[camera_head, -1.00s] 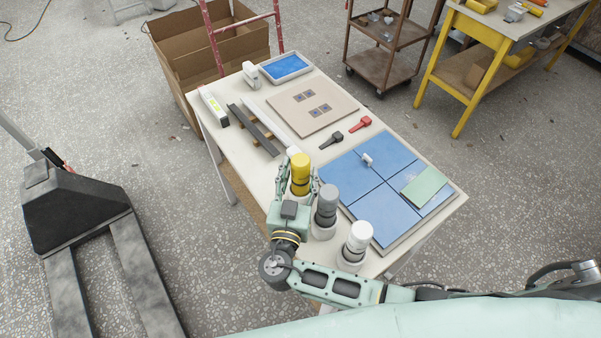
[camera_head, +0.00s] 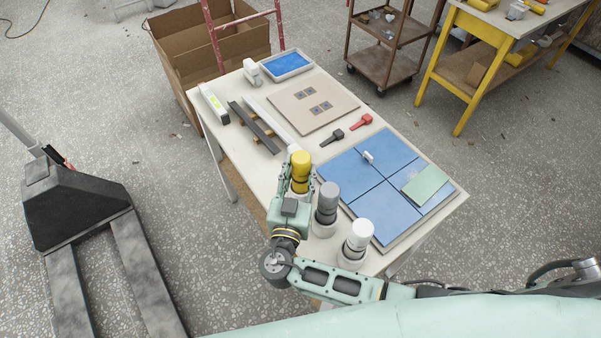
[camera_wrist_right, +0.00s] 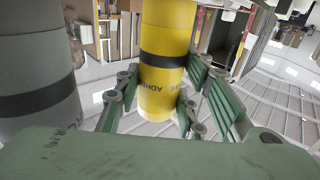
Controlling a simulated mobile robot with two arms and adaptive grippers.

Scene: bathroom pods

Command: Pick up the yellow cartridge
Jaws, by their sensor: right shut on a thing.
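The yellow cartridge (camera_head: 301,166) stands upright near the left front edge of the table, and it also fills the middle of the right wrist view (camera_wrist_right: 165,50). It has a black band and dark lettering. My right gripper (camera_head: 299,186) is shut on it, with green fingers on both sides of its lower body. The base of the cartridge is partly hidden by the fingers, so I cannot tell whether it touches its holder. A grey cartridge (camera_head: 328,196) and a white cartridge (camera_head: 359,236) stand in round holders to the right. My left gripper is out of view.
The white table (camera_head: 232,140) also carries blue tiles (camera_head: 350,180) with a green tile (camera_head: 424,186), a beige board (camera_head: 290,104), dark strips (camera_head: 256,130), a black tool (camera_head: 332,137) and a red tool (camera_head: 361,122). A pallet jack (camera_head: 75,205) stands left.

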